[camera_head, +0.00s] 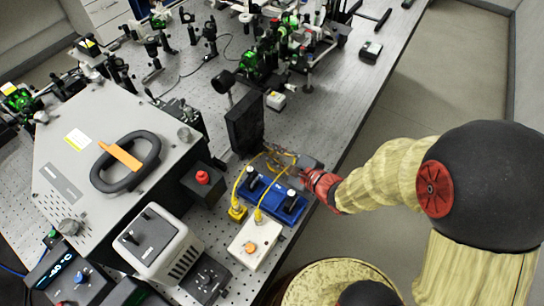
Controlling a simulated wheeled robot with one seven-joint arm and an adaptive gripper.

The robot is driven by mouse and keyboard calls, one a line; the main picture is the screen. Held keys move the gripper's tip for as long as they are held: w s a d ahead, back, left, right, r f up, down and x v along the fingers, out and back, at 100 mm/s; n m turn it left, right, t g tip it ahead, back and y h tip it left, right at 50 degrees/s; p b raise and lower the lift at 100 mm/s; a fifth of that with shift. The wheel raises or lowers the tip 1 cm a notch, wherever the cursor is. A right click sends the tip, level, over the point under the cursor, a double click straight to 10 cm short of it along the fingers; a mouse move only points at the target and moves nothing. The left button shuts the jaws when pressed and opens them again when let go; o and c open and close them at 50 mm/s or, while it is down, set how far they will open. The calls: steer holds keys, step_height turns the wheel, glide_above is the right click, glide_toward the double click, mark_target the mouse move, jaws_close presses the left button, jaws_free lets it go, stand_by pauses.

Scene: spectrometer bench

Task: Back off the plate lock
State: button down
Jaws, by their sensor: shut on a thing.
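My gripper (280,158) comes in from the right, its red wrist near the bench's front edge. Its fingers are shut on a small part beside the foot of a black upright panel (245,122). I take this part for the plate lock, but the fingers hide it and I cannot make out its shape or turn. A blue base (270,208) with two black blocks lies just below the fingers in the picture. Yellow cables loop close to the fingers; I cannot tell whether they touch.
A white box with an orange knob (250,246) stands in front of the blue base. A red button box (202,178) and a large grey instrument with a black handle (125,165) stand to the left. Optics posts crowd the back. The bench's right strip is mostly clear.

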stand_by(0.4)
steer(key=c, duration=1.9)
jaws_free()
steer(key=shift+o, duration=0.3)
steer(key=v, duration=1.1)
steer(key=shift+s+d, duration=0.25)
steer(key=shift+s, duration=0.2)
